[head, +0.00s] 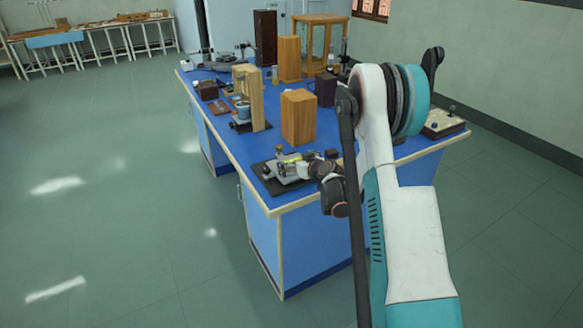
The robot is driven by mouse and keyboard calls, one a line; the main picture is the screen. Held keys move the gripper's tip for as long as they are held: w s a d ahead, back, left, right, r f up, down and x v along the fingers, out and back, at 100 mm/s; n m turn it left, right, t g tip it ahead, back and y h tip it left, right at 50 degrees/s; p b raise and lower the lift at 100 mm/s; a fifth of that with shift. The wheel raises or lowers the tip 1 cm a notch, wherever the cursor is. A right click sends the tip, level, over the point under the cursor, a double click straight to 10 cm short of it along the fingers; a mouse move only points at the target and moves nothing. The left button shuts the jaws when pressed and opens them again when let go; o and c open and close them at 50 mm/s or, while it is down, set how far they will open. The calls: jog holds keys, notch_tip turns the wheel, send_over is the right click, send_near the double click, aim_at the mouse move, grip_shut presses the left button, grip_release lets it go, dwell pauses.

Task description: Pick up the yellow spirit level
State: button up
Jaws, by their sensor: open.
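A small yellow-green strip (291,158), which looks like the spirit level, shows near the front corner of the blue bench (228,140). It lies at or just above a grey metal piece on a dark base plate (268,180). My arm reaches in from the right, and my gripper (303,167) is at this spot, very close to the yellow strip. The jaws are open. The fingers are small and blend with the metal parts, so I cannot tell whether they touch the level. My wrist hides part of the bench corner.
A wooden block (299,117) stands just behind the gripper. A wooden frame (258,97), a tall dark box (265,38) and a glass-sided cabinet (320,43) stand farther back. A board with knobs (440,122) lies at the right. The floor at left is clear.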

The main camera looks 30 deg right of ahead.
jog(key=shift+x, duration=0.95)
jog(key=shift+s, duration=0.1)
jog(key=c, duration=1.1)
